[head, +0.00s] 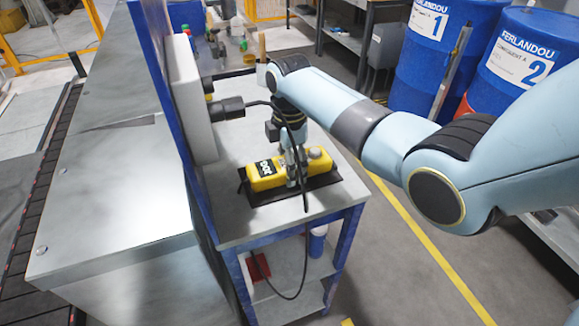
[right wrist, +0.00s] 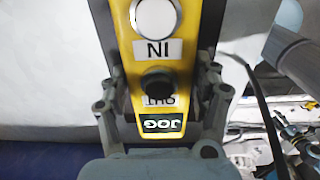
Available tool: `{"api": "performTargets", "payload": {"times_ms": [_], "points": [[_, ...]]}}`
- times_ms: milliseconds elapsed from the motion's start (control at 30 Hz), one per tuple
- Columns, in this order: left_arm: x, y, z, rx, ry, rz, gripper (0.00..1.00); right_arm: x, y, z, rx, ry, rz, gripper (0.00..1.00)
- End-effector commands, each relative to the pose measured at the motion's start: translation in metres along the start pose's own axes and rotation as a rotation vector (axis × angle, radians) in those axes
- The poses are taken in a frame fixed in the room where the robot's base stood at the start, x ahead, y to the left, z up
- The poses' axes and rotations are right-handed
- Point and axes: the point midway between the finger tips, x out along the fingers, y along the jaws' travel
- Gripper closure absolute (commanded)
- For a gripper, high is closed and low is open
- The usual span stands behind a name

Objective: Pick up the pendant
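The yellow pendant (head: 264,174) lies on a black mat (head: 325,182) on the small grey table. In the right wrist view the pendant (right wrist: 161,125) runs between the two fingers, one along each side. Whether the fingers press on it or stand slightly apart is unclear. A black cable hangs over the table's front edge. My left gripper is not in view.
The table (head: 235,225) has a blue frame and a lower shelf with a red item and a blue-white cylinder. A blue panel with a grey box (head: 190,95) stands close at left. Bottles are at the back. Blue drums (head: 435,55) stand at right.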

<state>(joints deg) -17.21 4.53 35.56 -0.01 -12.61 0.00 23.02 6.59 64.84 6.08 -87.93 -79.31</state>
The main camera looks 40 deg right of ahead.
Motion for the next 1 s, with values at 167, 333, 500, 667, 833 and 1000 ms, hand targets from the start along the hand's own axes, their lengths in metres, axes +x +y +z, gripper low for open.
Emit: {"api": "performTargets", "payload": {"times_ms": [167, 333, 500, 667, 833, 1000], "points": [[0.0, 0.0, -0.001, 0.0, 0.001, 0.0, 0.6, 0.0, 0.0, 0.0, 0.0, 0.0, 0.0, 0.62], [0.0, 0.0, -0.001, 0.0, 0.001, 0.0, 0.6, 0.0, 0.0, 0.0, 0.0, 0.0, 0.0, 0.84], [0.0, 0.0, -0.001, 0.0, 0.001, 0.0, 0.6, -0.001, 0.001, 0.0, 0.0, 0.0, 0.002, 0.99], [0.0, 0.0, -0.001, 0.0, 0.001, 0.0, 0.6, -0.001, 0.001, 0.0, 0.0, 0.0, 0.002, 0.99], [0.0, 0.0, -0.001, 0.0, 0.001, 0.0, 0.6, -0.008, 0.002, 0.0, 0.0, 0.0, 0.004, 0.99], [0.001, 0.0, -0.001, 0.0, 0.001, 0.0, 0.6, -0.027, 0.002, 0.0, 0.0, 0.0, 0.006, 0.99]]}}
